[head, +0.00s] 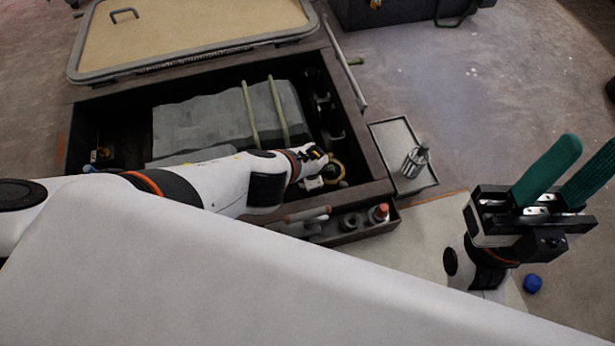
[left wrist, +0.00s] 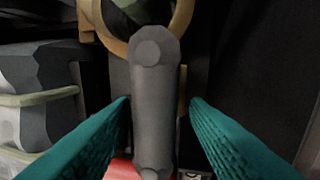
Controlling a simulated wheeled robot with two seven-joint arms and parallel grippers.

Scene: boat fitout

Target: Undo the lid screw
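In the left wrist view a grey bar (left wrist: 153,95) with a rounded knob at each end lies between the teal fingers of my left gripper (left wrist: 160,105). It looks like the handle of the lid screw. The fingers stand on either side of it, with a visible gap on the right; contact on the left is unclear. A brass-coloured ring (left wrist: 184,22) is behind the bar's far end. In the head view this ring (head: 338,170) shows beside my left gripper inside the open locker (head: 356,125); the arm hides the bar. My right gripper (head: 588,160) is open and empty, outside the locker.
The beige hatch (head: 190,28) is open behind the locker. Grey blocks (head: 200,122) under green straps fill its middle. A metal tray (head: 385,137) with a wire basket (head: 413,162) stands right. A narrow tray (head: 330,236) holds bottles in front. A blue ball (head: 532,284) lies on the floor.

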